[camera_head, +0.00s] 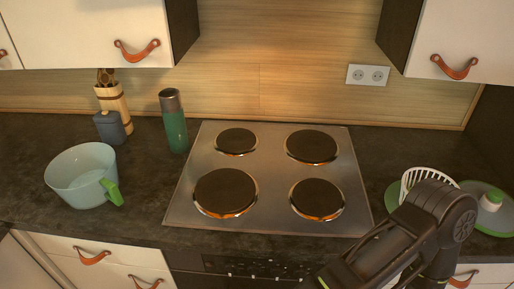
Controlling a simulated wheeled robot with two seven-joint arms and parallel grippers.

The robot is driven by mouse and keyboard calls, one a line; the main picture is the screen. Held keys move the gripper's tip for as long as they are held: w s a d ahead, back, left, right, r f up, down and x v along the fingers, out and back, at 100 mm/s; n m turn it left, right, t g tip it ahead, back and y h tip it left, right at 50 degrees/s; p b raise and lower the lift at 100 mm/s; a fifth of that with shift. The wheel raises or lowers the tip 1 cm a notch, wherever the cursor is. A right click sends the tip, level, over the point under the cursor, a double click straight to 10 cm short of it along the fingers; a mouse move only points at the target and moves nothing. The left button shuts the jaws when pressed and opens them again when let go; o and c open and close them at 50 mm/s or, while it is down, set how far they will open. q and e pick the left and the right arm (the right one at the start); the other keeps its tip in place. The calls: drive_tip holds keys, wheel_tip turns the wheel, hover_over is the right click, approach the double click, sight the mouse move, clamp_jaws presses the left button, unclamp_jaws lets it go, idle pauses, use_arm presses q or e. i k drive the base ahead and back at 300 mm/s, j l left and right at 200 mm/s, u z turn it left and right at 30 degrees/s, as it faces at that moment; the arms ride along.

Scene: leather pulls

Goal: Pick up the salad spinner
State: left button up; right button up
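At the right end of the counter, a white slotted basket (427,177) stands by a green rim (393,195). Beside it lies a round grey-green lid-like piece (488,223) with a white and green knob (491,200). These look like salad spinner parts; my dark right arm hides their front. A pale translucent bowl (80,178) with a green handle (112,192) stands empty at the left; I cannot tell whether it belongs with them. My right arm's links show at the lower right, but its fingertips do not. My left gripper is not in view.
A cooktop (268,222) with several round burners fills the middle. A green bottle (174,125), a dark blue-grey jar (109,127) and a wooden utensil holder (115,102) stand behind the bowl. Bare counter (145,200) lies between bowl and cooktop. Cabinets overhang both sides.

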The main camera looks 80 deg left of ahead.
sight(86, 176)
drive_tip(key=u, duration=2.95)
drive_tip(key=i+u, duration=0.1)
drive_tip(key=u, duration=2.8)
drive_tip(key=l+z, duration=0.6)
drive_tip(key=j, duration=0.1)
